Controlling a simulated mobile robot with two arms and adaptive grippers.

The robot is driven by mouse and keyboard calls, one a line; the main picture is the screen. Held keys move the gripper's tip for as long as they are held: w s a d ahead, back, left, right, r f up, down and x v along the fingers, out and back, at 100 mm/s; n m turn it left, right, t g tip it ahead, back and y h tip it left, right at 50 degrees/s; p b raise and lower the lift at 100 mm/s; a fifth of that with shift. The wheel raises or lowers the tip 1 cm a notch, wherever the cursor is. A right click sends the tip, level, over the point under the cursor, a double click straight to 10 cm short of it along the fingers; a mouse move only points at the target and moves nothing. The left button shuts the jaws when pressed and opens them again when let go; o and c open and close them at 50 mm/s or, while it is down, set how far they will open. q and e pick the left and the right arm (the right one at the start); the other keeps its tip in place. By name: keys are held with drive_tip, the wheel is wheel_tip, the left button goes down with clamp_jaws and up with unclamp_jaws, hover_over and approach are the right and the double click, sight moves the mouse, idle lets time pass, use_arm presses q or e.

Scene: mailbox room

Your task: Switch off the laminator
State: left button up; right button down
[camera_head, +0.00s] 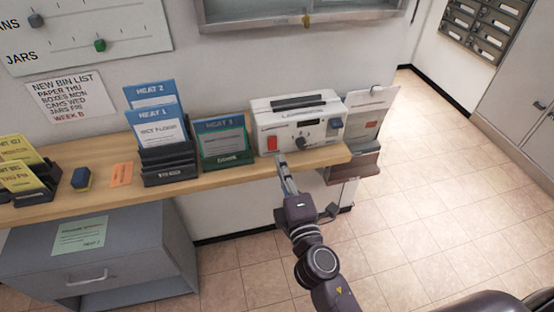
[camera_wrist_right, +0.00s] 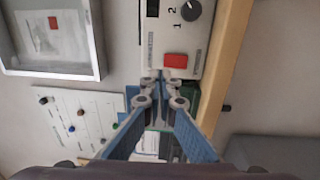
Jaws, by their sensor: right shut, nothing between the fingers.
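The laminator (camera_head: 297,122) is a white box with a dark slot on top, standing on the right end of the wooden shelf. Its front has a red switch (camera_head: 272,144), a small dark display (camera_head: 309,122) and a dark knob (camera_head: 304,141). My right gripper (camera_head: 281,160) is shut and empty, just in front of and below the red switch. In the right wrist view the gripper (camera_wrist_right: 162,78) points toward the red switch (camera_wrist_right: 175,60), with the knob (camera_wrist_right: 191,10) beyond it. I cannot tell whether the fingertips touch the switch. My left gripper is not in view.
Green-and-blue "Heat 3" holder (camera_head: 222,143) stands just left of the laminator, with a black card holder (camera_head: 167,160) beside it. A leaflet rack (camera_head: 366,125) hangs at the shelf's right end. A grey drawer cabinet (camera_head: 98,262) is below. Floor (camera_head: 440,190) at right is clear.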

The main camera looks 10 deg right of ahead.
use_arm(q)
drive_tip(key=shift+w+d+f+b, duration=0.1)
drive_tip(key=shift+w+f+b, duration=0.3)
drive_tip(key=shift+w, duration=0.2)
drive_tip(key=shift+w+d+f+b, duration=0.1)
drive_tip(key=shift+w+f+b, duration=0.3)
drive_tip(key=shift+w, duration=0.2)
use_arm(e)
drive_tip(key=s+r, duration=0.1)
drive_tip(key=s, duration=0.5)
drive_tip(key=shift+s, duration=0.3)
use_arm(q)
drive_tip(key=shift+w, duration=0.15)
use_arm(e)
drive_tip(key=shift+f, duration=0.1)
